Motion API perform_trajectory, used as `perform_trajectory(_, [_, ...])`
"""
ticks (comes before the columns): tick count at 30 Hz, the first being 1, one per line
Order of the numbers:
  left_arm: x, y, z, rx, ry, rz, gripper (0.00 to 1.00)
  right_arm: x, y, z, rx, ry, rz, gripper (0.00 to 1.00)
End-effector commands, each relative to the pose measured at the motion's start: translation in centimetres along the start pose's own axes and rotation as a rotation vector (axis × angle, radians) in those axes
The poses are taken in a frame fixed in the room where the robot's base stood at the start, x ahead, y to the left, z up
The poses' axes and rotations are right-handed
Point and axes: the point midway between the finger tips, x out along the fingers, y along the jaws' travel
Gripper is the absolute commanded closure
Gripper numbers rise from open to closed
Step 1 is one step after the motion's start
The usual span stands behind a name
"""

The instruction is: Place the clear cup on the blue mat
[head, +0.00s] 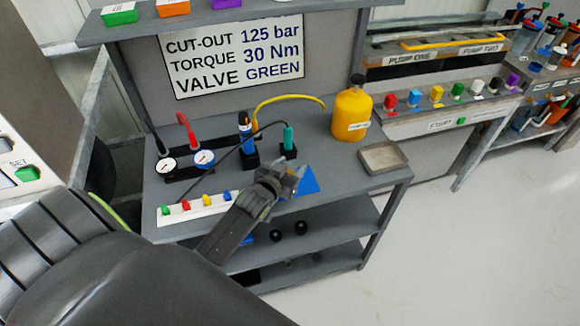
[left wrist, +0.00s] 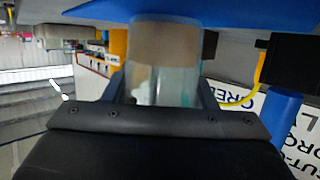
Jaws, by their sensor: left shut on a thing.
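The clear cup (left wrist: 163,70) is see-through and stands between my left gripper's two fingers in the left wrist view. My left gripper (head: 288,180) is shut on it, over the bench's front right part. The blue mat (head: 309,182) lies flat on the bench, partly hidden behind the gripper. In the left wrist view, which is upside down, the blue mat (left wrist: 240,17) spans the top, close to the cup's end. I cannot tell whether the cup touches the mat. In the head view the cup is mostly hidden by the fingers. My right gripper is not in view.
A yellow bottle (head: 352,112) and a shallow grey tray (head: 383,158) stand on the right of the bench. Gauges (head: 204,158) and a white strip with coloured valves (head: 190,208) are on the left. A blue-and-black tool (head: 247,140) stands behind the gripper.

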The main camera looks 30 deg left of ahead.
Motion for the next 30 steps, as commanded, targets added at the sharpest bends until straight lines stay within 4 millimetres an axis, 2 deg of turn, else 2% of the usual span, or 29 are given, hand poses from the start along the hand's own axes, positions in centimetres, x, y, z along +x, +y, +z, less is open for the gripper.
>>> perform_trajectory(7, [0.1,0.0,0.2,0.0,0.001,0.0,0.76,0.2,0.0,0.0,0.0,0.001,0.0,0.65])
perform_trajectory(8, [0.1,0.0,0.2,0.0,0.0,0.0,0.46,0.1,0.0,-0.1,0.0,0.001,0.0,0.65])
perform_trajectory(12, [0.1,0.0,0.2,0.0,0.0,0.0,0.28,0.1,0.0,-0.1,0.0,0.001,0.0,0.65])
perform_trajectory(23, [-0.1,0.0,-0.2,0.0,0.001,0.0,0.27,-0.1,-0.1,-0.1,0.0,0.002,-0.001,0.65])
perform_trajectory(26, [-1.0,0.0,0.0,-0.001,0.0,0.0,0.27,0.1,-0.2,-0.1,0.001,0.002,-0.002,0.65])
perform_trajectory(30, [-3.2,0.0,0.0,-0.002,0.0,0.0,0.27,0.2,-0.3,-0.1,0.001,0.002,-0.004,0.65])
